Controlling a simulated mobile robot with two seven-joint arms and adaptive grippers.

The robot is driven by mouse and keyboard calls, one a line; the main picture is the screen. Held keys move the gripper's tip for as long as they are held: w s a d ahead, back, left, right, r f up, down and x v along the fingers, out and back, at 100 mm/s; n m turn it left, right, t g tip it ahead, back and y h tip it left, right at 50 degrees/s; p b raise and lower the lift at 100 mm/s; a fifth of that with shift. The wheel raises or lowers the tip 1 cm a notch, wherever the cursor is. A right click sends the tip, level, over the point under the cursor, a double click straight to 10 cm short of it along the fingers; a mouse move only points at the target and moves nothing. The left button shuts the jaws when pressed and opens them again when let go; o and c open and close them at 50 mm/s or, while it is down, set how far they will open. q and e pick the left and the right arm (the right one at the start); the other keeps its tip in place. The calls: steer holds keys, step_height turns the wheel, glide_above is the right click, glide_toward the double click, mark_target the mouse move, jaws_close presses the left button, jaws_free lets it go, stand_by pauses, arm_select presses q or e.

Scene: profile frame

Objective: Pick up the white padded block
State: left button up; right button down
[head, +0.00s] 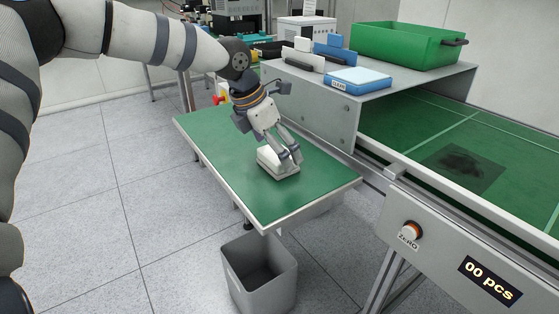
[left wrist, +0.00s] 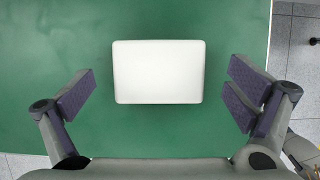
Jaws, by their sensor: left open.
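The white padded block (head: 270,163) lies on the green table top (head: 225,150), near its right-hand side in the head view. In the left wrist view the white block (left wrist: 158,71) is whole and unobstructed, between and ahead of my open fingers, with green surface showing on both sides. My left gripper (head: 287,155) comes down at a slant over the block, and its fingers hide part of it in the head view. In the left wrist view the gripper (left wrist: 160,98) is wide open, with neither finger touching the block. My right gripper is not in view.
A grey bin (head: 260,272) stands on the floor below the table's front edge. A grey housing (head: 310,100) beside the table carries a blue-and-white pad (head: 358,79) and a green crate (head: 405,44). A conveyor rail with a counter (head: 490,281) runs at right.

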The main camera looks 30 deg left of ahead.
arm_select(q)
steer(key=shift+x, duration=1)
steer(key=c, duration=1.3)
steer(key=shift+r, duration=0.1)
